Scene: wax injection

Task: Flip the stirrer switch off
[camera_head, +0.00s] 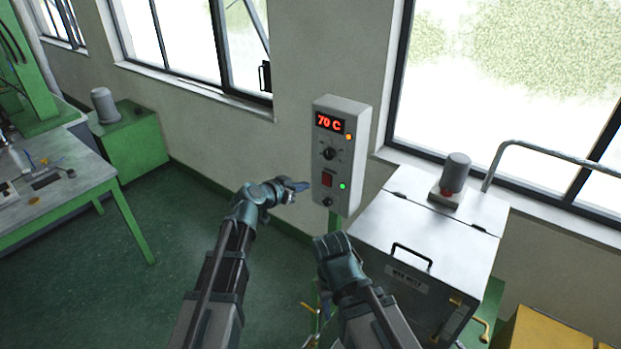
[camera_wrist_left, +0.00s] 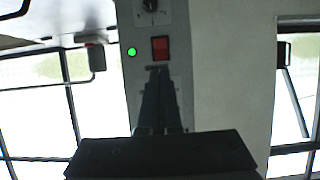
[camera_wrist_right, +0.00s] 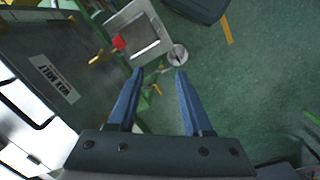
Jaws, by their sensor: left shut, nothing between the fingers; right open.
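A grey control box (camera_head: 335,150) on the wall carries a red rocker switch (camera_head: 327,180) beside a lit green lamp (camera_head: 342,186). The switch (camera_wrist_left: 160,48) and the lamp (camera_wrist_left: 131,51) also show in the left wrist view. No label on the switch is readable. My left gripper (camera_head: 305,186) is shut and empty, pointing at the box from the left of the switch. In the left wrist view its fingertips (camera_wrist_left: 158,72) appear just below the switch; I cannot tell whether they touch the box. My right gripper (camera_wrist_right: 159,73) is open and empty, low in front of the wax tank.
The box also has a red 70 C display (camera_head: 329,123), an orange lamp (camera_head: 348,137) and a black knob (camera_head: 329,153). A metal wax tank (camera_head: 415,235) with a grey motor (camera_head: 455,172) on its lid stands at right. A workbench (camera_head: 60,205) is at left, with open floor between.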

